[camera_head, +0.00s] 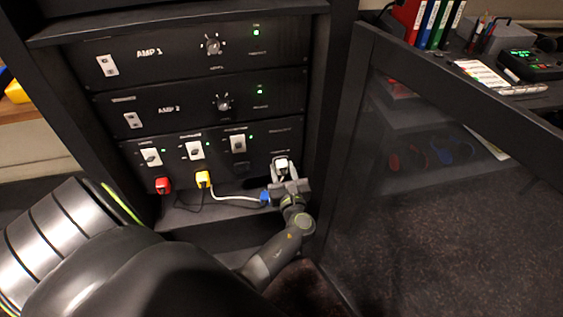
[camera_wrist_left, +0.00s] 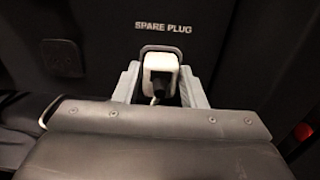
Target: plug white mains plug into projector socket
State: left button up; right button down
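The white mains plug (camera_wrist_left: 160,68) sits upright in a dark surround below the "SPARE PLUG" label in the left wrist view. In the head view the white plug (camera_head: 281,166) is at the right end of the lower panel. My left gripper (camera_wrist_left: 160,88) has one grey finger on each side of it, very close. Whether they press on it is unclear. In the head view my left gripper (camera_head: 284,177) is in front of the panel. A dark empty socket (camera_head: 242,167) lies under the third switch, left of the plug; its label is not legible. My right gripper is not in view.
A blue connector (camera_head: 265,197) and a pale cable (camera_head: 235,198) lie just left of my left gripper. An open dark door (camera_head: 345,130) stands on the right.

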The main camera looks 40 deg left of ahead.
pick_arm(q)
grip_shut()
jog(key=shift+s+d, duration=0.1)
jog(key=shift+v, duration=2.85)
